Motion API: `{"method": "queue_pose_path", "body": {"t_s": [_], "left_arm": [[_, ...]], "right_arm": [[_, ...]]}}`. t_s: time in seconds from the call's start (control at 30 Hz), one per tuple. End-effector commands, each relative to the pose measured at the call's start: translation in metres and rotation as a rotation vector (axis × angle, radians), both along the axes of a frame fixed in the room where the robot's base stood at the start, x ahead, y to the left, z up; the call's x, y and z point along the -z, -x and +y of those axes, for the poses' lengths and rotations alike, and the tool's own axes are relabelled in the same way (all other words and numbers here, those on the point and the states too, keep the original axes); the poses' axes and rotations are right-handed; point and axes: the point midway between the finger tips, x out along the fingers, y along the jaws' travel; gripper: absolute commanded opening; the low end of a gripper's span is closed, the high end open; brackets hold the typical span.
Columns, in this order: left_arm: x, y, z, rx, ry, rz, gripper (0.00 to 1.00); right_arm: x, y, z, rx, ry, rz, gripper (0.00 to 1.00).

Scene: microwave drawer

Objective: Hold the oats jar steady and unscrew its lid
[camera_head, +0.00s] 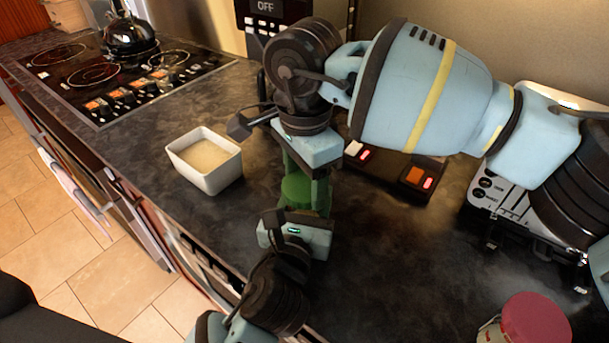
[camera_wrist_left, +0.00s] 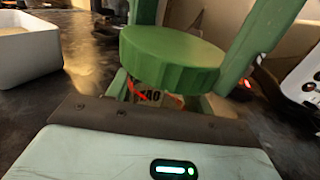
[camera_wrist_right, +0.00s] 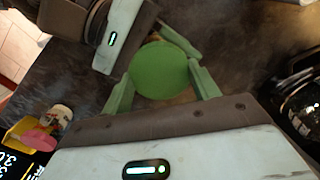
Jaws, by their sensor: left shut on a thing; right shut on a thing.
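The oats jar's round green lid (camera_head: 296,188) is in the middle of the head view, above the dark counter. The lid also shows in the left wrist view (camera_wrist_left: 172,57) and the right wrist view (camera_wrist_right: 158,70). A strip of the jar body (camera_wrist_left: 165,98) with red and dark lettering shows under it; the rest is hidden. My right gripper (camera_head: 304,182) comes from above, shut on the lid, one finger on each side. My left gripper (camera_head: 298,210) comes from the near side, lower down, shut on the jar body. The jar looks upright, with the lid on it.
A white square bowl (camera_head: 222,178) of pale contents stands left of the jar. Behind are a stove (camera_head: 125,80) with a black kettle (camera_head: 130,36) and a dark panel with red lights (camera_head: 400,172). A red-lidded jar (camera_head: 535,320) is at lower right. The counter between is clear.

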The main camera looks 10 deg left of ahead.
Motion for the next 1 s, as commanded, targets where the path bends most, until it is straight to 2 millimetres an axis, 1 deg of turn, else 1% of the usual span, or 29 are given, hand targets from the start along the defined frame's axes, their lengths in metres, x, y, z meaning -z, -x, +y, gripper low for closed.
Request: {"method": "queue_pose_path", "body": {"t_s": [0.1, 0.8, 0.9, 1.0], "left_arm": [[0.0001, 0.0000, 0.0000, 0.000, 0.000, 0.000, 0.00], [0.0001, 0.0000, -0.0001, 0.000, 0.000, 0.000, 0.00], [0.0002, 0.0001, -0.0001, 0.000, 0.000, 0.000, 0.00], [0.0002, 0.0001, -0.0001, 0.000, 0.000, 0.000, 0.00]], "right_arm": [[-0.0005, 0.0000, 0.0000, -0.185, -0.001, -0.001, 0.33], [-0.0012, -0.0001, -0.0004, -1.303, -0.001, -0.001, 0.33], [-0.0013, -0.0001, -0.0004, -1.438, -0.001, -0.001, 0.33], [-0.0013, -0.0002, -0.0003, -1.532, -0.001, -0.001, 0.33]]}}
